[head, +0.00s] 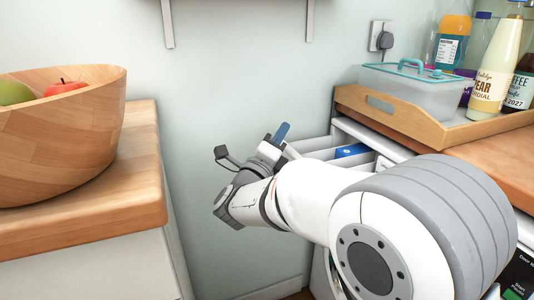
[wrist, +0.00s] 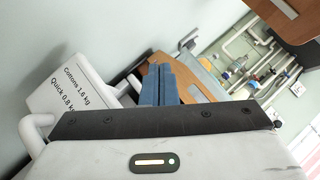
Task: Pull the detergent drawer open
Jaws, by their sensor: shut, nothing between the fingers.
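The detergent drawer (head: 316,145) stands out from the white washing machine under the right counter. Its open top shows pale compartments and a blue insert (head: 351,150). My forearm hides part of it in the head view. In the wrist view a white panel printed "Cottons 1.6 kg, Quick 0.8 kg" (wrist: 68,90) is at the left, apparently the drawer's front. My gripper (head: 282,132) is at the drawer's outer end. Its blue fingers (wrist: 158,86) are shut together with nothing between them, close beside the panel. I cannot tell whether they touch the drawer.
A wooden tray (head: 400,116) with a clear lidded box (head: 412,88) and bottles (head: 495,75) stands on the right counter above the machine. A left counter (head: 135,165) holds a wooden fruit bowl (head: 75,135). Between the counters is a gap with bare wall behind.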

